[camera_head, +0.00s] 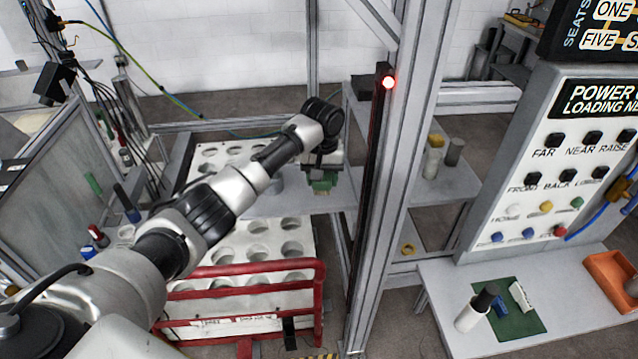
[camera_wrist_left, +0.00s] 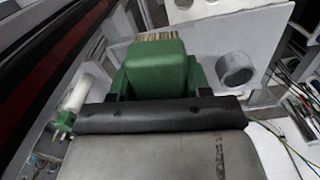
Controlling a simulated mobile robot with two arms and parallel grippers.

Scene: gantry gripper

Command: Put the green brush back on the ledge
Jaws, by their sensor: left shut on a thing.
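The green brush (camera_head: 323,184) hangs below my left gripper (camera_head: 322,172), which is shut on it. In the left wrist view the brush (camera_wrist_left: 156,68) is a green block with pale bristles at its far end, held beyond the dark gripper edge. A flat grey ledge (camera_head: 255,207) runs behind and below the gripper in the head view. I cannot tell whether the brush touches it. The fingertips are mostly hidden. My right gripper is not in view.
A grey ring (camera_wrist_left: 237,70) sits on a pale surface beside the brush. A tall metal post (camera_head: 392,190) with a red light stands close right of the gripper. A red rail (camera_head: 245,268) and a white rack with round holes (camera_head: 250,240) lie below.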

